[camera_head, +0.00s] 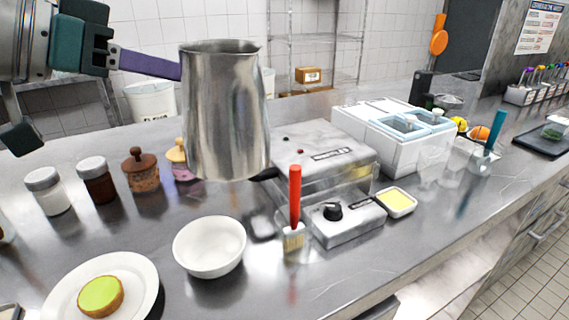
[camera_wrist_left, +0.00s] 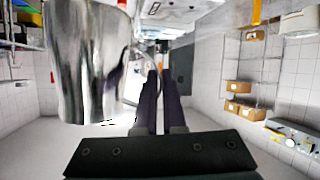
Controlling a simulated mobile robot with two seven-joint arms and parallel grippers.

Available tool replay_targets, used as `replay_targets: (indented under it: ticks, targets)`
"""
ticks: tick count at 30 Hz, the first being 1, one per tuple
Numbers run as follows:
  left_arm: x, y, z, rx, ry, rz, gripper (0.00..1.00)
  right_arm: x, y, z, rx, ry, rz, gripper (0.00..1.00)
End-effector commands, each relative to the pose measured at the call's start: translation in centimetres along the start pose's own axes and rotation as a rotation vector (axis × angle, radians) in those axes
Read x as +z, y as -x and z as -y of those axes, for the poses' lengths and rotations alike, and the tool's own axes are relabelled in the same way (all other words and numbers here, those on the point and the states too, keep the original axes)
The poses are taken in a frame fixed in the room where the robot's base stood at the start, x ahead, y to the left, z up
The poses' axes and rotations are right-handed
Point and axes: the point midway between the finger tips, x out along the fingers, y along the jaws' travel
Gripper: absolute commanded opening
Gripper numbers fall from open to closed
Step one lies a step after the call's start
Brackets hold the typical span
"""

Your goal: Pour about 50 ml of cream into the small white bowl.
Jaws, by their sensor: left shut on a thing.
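A steel pitcher (camera_head: 224,115) is held up in the air, above and behind the small white bowl (camera_head: 209,262). It looks upright, and its contents cannot be seen. My left gripper (camera_head: 178,66) comes in from the left, with its purple fingers shut at the pitcher's left side. In the left wrist view the pitcher (camera_wrist_left: 85,65) fills the left, beside my closed fingers (camera_wrist_left: 158,80); its handle is mostly hidden. The bowl stands on the steel counter and its visible inside looks empty and white. My right gripper is not in view.
A white plate (camera_head: 65,292) with a green-topped tart (camera_head: 101,296) is left of the bowl. A red-handled brush (camera_head: 294,205) stands right of it, before a grey appliance (camera_head: 345,220). Several jars (camera_head: 97,180) line the left back. A white cooler box (camera_head: 390,145) stands further right.

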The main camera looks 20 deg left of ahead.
Motion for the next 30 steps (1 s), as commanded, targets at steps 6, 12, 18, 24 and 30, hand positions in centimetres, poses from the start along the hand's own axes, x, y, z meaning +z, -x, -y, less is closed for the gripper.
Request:
replay_targets:
  ticks: [6,12,18,24,30]
  targets:
    - [5.7,-2.2,7.6,-0.201,0.08,-0.022,0.0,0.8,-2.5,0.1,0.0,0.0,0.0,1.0]
    - [10.3,-1.8,13.9,-0.295,0.127,-0.039,0.0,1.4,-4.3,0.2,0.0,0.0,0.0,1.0]
    - [13.5,-0.4,17.8,-0.312,0.142,-0.051,0.0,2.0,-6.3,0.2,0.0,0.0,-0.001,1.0]
    - [16.5,-0.3,19.5,-0.306,0.148,-0.058,0.0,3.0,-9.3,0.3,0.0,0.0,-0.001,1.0]
    - [18.8,-0.9,20.1,-0.302,0.149,-0.06,0.0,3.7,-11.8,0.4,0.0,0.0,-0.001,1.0]
